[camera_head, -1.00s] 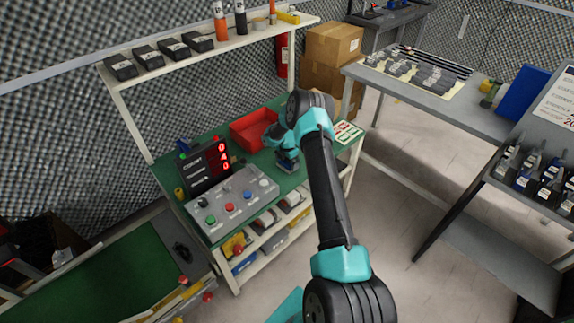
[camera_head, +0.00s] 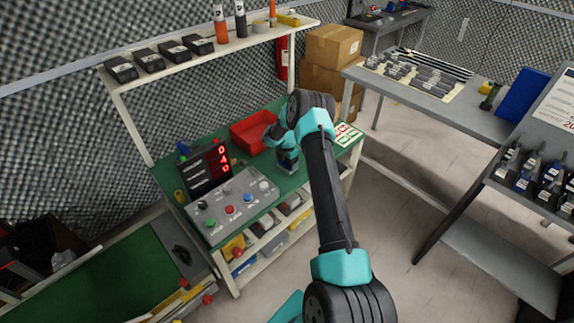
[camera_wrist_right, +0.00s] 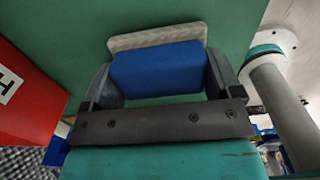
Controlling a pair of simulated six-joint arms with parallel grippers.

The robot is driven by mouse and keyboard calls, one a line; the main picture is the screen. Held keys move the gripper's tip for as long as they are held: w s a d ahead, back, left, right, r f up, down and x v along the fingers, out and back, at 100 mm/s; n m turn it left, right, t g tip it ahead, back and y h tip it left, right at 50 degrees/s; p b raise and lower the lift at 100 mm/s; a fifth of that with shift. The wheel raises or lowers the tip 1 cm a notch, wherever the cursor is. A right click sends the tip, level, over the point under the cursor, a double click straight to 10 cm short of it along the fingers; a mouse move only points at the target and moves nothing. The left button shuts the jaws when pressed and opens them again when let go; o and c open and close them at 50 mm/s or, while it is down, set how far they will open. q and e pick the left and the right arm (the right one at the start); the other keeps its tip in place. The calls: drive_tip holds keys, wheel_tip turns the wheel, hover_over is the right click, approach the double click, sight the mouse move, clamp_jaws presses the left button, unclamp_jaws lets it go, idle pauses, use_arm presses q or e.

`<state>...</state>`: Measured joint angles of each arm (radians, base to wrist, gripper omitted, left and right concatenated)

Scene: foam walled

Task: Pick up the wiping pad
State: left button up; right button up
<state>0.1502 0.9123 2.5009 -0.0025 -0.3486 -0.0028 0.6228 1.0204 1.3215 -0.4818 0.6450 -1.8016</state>
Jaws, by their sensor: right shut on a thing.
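The wiping pad (camera_wrist_right: 158,70) is a blue block with a pale grey layer (camera_wrist_right: 155,36) along its far side, shown in the right wrist view. My right gripper (camera_wrist_right: 160,78) is shut on it, with a dark finger against each end. Green bench surface shows beyond the pad. I cannot tell whether the pad touches it. In the head view my right gripper (camera_head: 287,164) is low over the right part of the green bench, and the pad is too small or hidden to make out there. My left gripper is not in view.
A red bin (camera_head: 250,132) stands behind the gripper on the green bench (camera_head: 185,172); its wall (camera_wrist_right: 25,95) shows close by in the wrist view. A grey button box (camera_head: 233,205) and a red-digit display (camera_head: 205,170) stand to the left. A printed card (camera_head: 346,134) lies at right.

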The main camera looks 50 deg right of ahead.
wheel_tip(320, 180, up, 9)
drive_tip(key=shift+f, duration=0.1)
idle(0.5)
